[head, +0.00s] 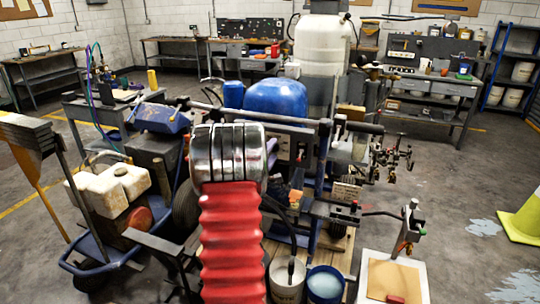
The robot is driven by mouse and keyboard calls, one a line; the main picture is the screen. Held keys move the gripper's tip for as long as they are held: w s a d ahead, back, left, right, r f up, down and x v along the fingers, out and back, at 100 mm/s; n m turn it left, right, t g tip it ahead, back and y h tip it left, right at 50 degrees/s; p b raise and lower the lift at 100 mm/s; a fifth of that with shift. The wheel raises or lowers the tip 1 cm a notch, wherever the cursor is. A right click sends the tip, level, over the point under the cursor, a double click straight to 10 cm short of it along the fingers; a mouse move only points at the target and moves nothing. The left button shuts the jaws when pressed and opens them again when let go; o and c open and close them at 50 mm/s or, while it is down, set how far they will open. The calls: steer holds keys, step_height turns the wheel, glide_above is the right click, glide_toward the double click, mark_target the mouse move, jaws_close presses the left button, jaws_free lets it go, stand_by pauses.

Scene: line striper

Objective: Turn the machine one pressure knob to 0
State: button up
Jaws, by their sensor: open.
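A large line striper with a blue tank (276,99) and a tall white tank (321,45) stands in the middle. A grey panel (283,142) on its near side is partly covered by my red ribbed arm with silver rings. A small dark knob-like part (300,154) shows on the panel. It is too small to read any setting, and I cannot tell whether it is the pressure knob. A smaller blue-framed machine with a white tank (112,188) stands at the left. I cannot tell which is machine one. My gripper does not show.
Two buckets, one whitish (287,279) and one blue (325,285), stand at the front. A white stand with a tan sheet (393,281) is beside them. A yellow-green cone (523,222) stands at the right. Workbenches line the back wall. The floor at right is mostly clear.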

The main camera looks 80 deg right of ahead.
steer(key=shift+a, duration=0.1)
steer(key=w+a, duration=0.1)
steer(key=a, duration=1.2)
steer(key=shift+w+a, duration=0.15)
steer(key=shift+a, duration=0.1)
steer(key=shift+f, duration=0.1)
